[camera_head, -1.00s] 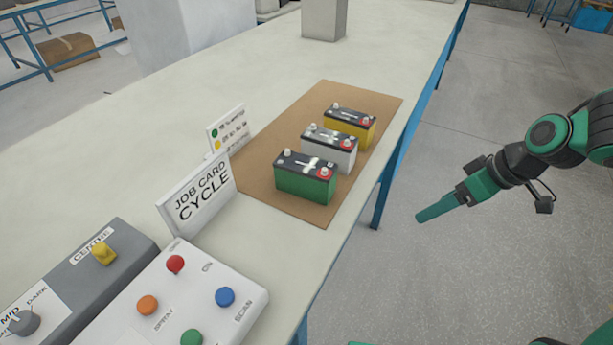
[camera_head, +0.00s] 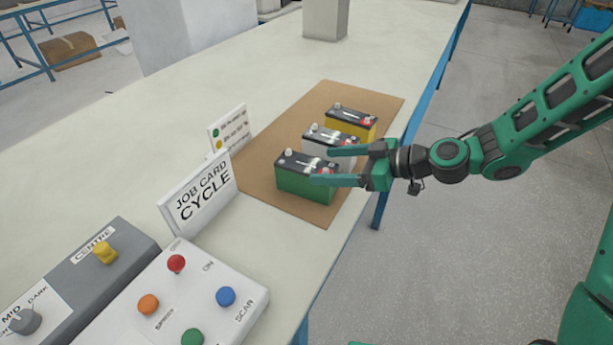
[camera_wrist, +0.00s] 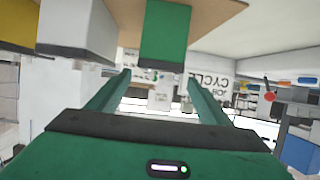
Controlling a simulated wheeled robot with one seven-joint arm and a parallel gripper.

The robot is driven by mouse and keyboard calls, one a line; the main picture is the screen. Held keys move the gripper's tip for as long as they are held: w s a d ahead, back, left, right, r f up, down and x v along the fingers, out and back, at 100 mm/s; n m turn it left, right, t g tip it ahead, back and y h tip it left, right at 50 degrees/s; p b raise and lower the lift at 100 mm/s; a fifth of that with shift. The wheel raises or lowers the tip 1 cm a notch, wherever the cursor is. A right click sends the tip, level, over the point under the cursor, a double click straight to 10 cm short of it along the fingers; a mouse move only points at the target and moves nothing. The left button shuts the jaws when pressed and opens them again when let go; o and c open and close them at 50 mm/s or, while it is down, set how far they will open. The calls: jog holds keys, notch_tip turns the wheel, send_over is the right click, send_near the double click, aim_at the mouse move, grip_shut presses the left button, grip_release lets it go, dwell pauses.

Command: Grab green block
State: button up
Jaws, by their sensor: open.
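The green block (camera_head: 300,180) is a battery-shaped box with a black top and terminals, nearest in a row of three on a brown mat (camera_head: 318,213). My gripper (camera_head: 322,166) is open and empty, reaching in from the right. In the head view its fingers overlap the right end of the green block and part of the white one. In the wrist view the green block (camera_wrist: 165,35) hangs in the upper middle, between the two open fingers (camera_wrist: 150,88) and beyond their tips. I cannot tell whether either finger touches it.
A white block (camera_head: 318,137) and a yellow block (camera_head: 360,124) stand behind the green one. A job card sign (camera_head: 198,196), a small list sign (camera_head: 229,130) and a button box (camera_head: 187,300) stand on the table to the left.

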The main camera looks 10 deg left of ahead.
aim_at(315, 165)
jog(key=shift+w+f+x, duration=0.15)
jog(key=shift+x, duration=1.3)
jog(key=shift+w+f+x, duration=0.1)
jog(key=shift+x, duration=1.35)
jog(key=shift+d, duration=0.15)
grip_shut()
jog(key=shift+r, duration=0.1)
